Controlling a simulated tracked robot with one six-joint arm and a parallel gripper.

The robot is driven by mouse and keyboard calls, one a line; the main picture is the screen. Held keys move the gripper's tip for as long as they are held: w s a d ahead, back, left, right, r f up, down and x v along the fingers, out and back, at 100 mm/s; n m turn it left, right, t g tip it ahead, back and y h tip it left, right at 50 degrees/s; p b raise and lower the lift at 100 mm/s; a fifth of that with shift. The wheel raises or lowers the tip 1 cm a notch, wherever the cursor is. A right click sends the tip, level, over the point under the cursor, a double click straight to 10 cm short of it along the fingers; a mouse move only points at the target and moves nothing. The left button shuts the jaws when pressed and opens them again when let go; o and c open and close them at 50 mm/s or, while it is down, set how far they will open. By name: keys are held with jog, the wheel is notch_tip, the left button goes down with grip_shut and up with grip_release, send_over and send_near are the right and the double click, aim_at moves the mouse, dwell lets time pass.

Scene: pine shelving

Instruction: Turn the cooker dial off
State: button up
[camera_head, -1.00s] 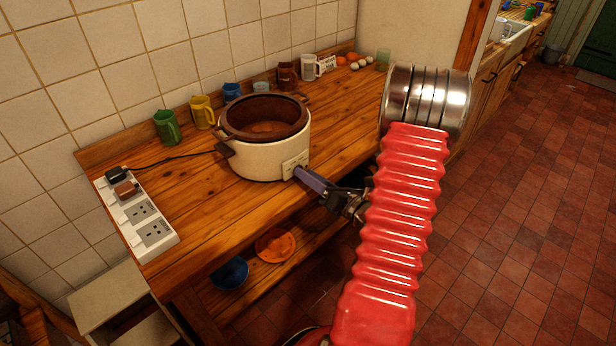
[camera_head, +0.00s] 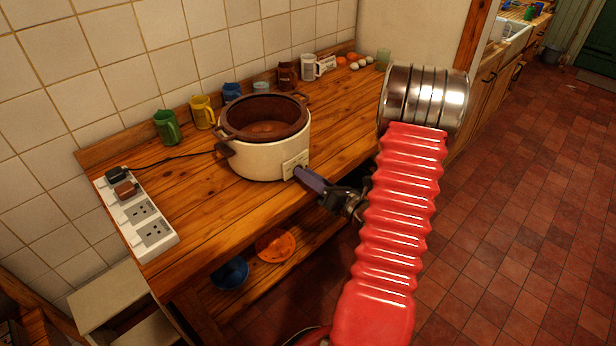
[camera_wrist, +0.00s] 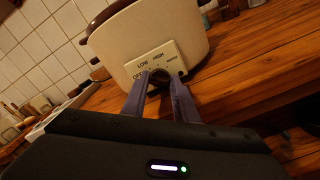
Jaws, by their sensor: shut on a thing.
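The cooker (camera_head: 262,150) is a cream slow cooker with a brown pot inside, standing on the wooden worktop. Its control plate (camera_head: 295,165) is on the front side. In the wrist view the plate (camera_wrist: 144,63) reads OFF, LOW, HIGH and a further small word. The dark dial (camera_wrist: 159,76) sits low on that plate, between my fingertips and partly hidden by them. My gripper (camera_head: 300,173) reaches the plate from the front right. In the wrist view my gripper (camera_wrist: 159,80) is shut on the dial, one finger on each side. I cannot tell where the dial points.
A white power strip (camera_head: 137,215) lies on the worktop's left end, with the cooker's cable running to it. Several mugs, including a green one (camera_head: 167,127) and a yellow one (camera_head: 203,112), line the wall. A blue bowl (camera_head: 230,272) and orange plate (camera_head: 275,245) are on the lower shelf.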

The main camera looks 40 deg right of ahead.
jog(key=shift+n, duration=0.5)
jog(key=shift+d, duration=0.1)
jog(key=o, duration=0.8)
jog(key=shift+s, duration=0.15)
jog(key=shift+s+d+f, duration=0.1)
jog(key=shift+s+d, duration=0.05)
jog(key=shift+s, duration=6.6)
